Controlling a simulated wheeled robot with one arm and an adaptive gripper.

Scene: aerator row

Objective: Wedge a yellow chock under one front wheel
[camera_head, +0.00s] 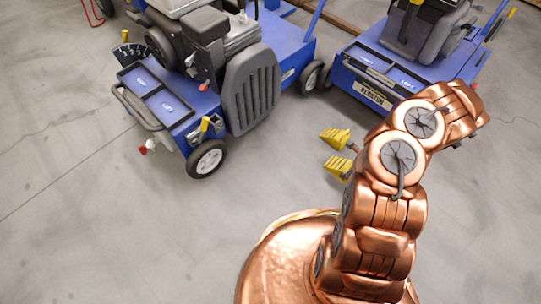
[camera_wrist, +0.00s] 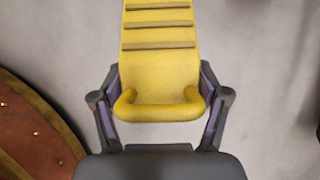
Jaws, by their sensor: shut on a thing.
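A yellow chock (camera_wrist: 158,65) with ridges across its sloping face fills the upper middle of the wrist view. My gripper (camera_wrist: 160,92) is shut on it, with a dark finger on each side of its looped handle end. In the head view two yellow chocks, a farther one (camera_head: 335,138) and a nearer one (camera_head: 338,167), show left of my arm. I cannot tell which is the held one; my fingers are hidden there behind the arm. A front wheel (camera_head: 207,158) of the left blue aerator (camera_head: 168,108) stands on the floor, apart from both chocks.
A second blue aerator (camera_head: 395,75) stands at the upper right. Another wheel (camera_head: 312,77) shows between the machines. Grey concrete floor (camera_head: 90,230) is clear at the lower left and between the left machine and the chocks. A red cable (camera_head: 92,14) lies at the upper left.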

